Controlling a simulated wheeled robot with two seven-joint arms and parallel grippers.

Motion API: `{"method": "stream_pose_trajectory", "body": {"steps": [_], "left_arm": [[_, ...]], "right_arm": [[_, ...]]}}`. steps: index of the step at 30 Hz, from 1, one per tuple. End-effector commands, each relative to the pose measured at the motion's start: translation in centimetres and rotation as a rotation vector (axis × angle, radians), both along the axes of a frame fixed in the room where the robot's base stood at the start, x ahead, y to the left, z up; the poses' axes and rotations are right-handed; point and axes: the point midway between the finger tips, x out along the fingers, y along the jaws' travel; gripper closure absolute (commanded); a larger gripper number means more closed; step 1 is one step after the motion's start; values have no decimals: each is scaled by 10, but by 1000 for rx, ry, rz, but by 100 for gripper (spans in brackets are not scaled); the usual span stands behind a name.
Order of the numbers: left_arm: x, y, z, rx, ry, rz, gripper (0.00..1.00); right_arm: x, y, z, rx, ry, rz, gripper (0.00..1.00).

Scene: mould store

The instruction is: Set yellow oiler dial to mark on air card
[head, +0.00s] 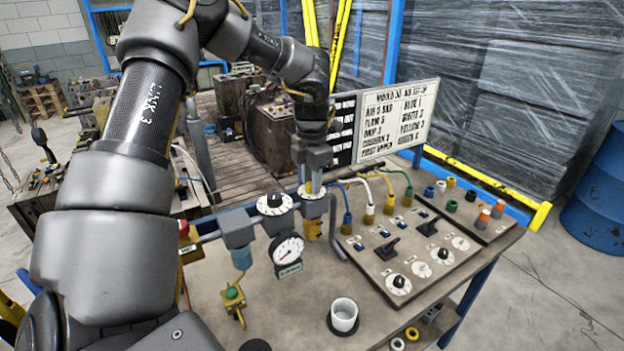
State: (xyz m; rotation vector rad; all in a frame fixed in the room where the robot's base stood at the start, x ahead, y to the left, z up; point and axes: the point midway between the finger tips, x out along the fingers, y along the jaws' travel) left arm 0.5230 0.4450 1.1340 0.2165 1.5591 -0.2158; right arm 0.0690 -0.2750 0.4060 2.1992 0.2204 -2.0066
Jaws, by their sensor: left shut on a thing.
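The oiler with a yellow body (312,230) hangs on the air line at the table's back edge, with a white dial (314,208) on top. My left gripper (313,185) comes down from above and is shut on the dial's knob. The fingers hide the knob and its pointer, so its setting cannot be read. The card board (396,118) stands behind to the right, with black print on white; its lines are blurred, one seems to begin with AIR. My right gripper is not in view.
Left of the oiler are another white dial (275,204) and a round gauge (288,250). Coloured hoses run to a control panel (395,290) with levers and knobs. A white cup (344,314) stands in front. The tabletop around the cup is mostly clear.

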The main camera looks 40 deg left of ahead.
Motion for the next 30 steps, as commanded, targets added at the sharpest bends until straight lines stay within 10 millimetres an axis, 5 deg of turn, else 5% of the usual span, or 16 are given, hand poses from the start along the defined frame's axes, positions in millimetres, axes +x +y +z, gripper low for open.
{"method": "stream_pose_trajectory", "body": {"steps": [12,13,18,30], "left_arm": [[-2,0,-2,-2,7,-8,94],[-2,0,-2,-2,7,-8,70],[-1,0,-2,-1,4,-7,50],[1,-1,10,-1,-2,-7,50]], "right_arm": [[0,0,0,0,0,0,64],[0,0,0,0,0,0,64],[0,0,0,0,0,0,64],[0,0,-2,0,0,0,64]]}}
